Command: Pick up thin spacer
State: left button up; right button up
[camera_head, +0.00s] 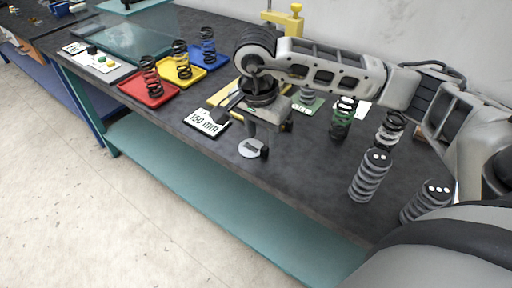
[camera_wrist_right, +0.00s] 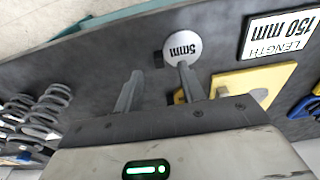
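The thin spacer is a flat pale disc (camera_wrist_right: 182,47) marked "5mm" in the right wrist view. In the head view the disc (camera_head: 251,149) lies on the dark bench near its front edge. My right gripper (camera_wrist_right: 160,68) is open, with two separate fingers. One fingertip overlaps the lower edge of the disc in the wrist view; I cannot tell whether they touch. Nothing shows held between the fingers. In the head view my right gripper (camera_head: 259,147) is just above the disc and partly hides it. My left gripper is not in view.
A "150 mm" sign (camera_head: 206,122) lies left of the disc. Red (camera_head: 158,101), yellow (camera_head: 188,79) and blue (camera_head: 218,61) trays with springs stand further left. Green (camera_head: 342,118) and grey (camera_head: 370,176) springs stand to the right. A yellow plate (camera_wrist_right: 284,75) is close to the right gripper.

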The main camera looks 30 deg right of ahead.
aim_at(264, 148)
jog(key=f, duration=0.2)
jog(key=d+f+p, duration=0.1)
jog(key=f, duration=0.1)
jog(key=shift+f, duration=0.25)
jog(key=shift+w, duration=0.1)
jog(key=shift+a, duration=0.1)
grip_shut()
